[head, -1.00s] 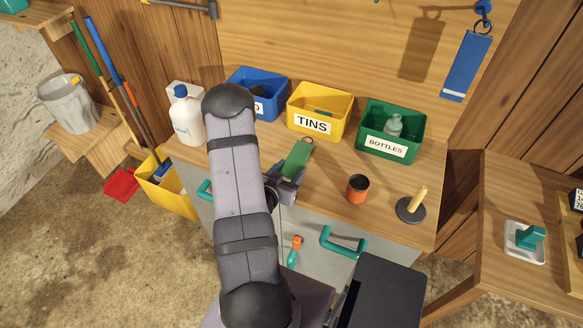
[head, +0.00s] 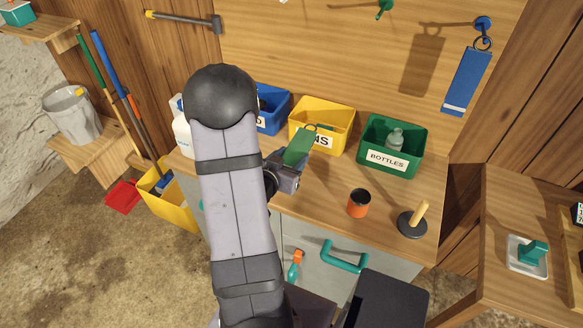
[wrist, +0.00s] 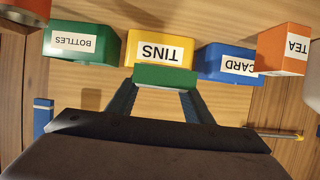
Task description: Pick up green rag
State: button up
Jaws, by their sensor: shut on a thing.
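The green rag (head: 299,148), a flat green piece with a small loop at its far end, is held by my gripper (head: 290,165). In the head view it covers part of the yellow TINS bin's label and appears raised above the bench. In the wrist view the green rag (wrist: 165,76) sits across the tips of my gripper (wrist: 166,88), just in front of the TINS bin. The fingers are shut on its near end. My arm hides part of the bench to the left.
A blue bin (head: 272,112), the yellow TINS bin (head: 335,112) and a green BOTTLES bin (head: 378,162) line the back of the bench. An orange cup (head: 358,205) and a stand with a wooden peg (head: 412,224) stand at right. A white jug (head: 181,130) is partly hidden.

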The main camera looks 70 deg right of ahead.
jog(key=shift+r+p, duration=0.3)
jog(key=shift+r, duration=2.7)
